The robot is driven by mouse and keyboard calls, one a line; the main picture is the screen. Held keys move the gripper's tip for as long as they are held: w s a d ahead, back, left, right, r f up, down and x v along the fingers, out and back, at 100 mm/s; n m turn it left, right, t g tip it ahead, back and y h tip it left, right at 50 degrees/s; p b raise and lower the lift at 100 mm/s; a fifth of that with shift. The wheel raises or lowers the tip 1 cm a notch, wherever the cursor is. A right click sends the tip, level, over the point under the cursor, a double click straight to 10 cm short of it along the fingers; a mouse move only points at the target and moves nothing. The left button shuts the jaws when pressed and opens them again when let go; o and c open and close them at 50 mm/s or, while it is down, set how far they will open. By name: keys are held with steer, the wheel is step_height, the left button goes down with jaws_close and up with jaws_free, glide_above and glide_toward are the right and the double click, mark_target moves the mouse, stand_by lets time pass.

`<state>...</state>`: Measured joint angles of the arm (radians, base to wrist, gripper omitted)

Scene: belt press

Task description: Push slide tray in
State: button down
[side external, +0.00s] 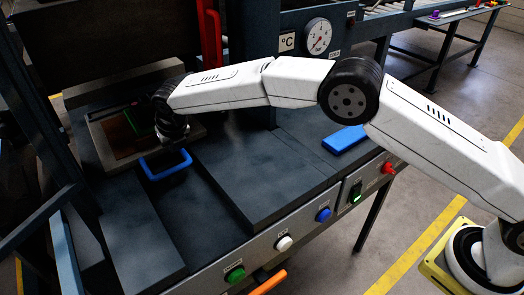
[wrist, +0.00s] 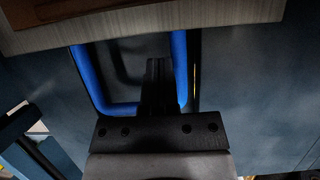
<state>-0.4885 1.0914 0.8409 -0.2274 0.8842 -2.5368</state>
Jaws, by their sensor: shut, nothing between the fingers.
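The slide tray (side external: 101,139) is a pale-framed tray with a brown floor at the left of the dark worktop; its front edge (wrist: 200,20) crosses the top of the wrist view. A green-edged item lies in it. Its U-shaped blue handle (side external: 166,171) sticks out from the near side and also shows in the wrist view (wrist: 88,80). My gripper (side external: 174,138) is shut and empty. In the wrist view its closed fingers (wrist: 160,70) appear within the outline of the handle, pointing at the tray's front edge. Whether they touch is unclear.
A dark press frame stands behind, with a red lever (side external: 211,40) and a round gauge (side external: 317,36). A raised dark plate (side external: 265,175) lies right of the handle. A blue block (side external: 346,139) lies further right. Buttons line the front panel, with an orange handle (side external: 268,283) below.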

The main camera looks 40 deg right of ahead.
steer(key=shift+s, duration=0.55)
steer(key=v, duration=1)
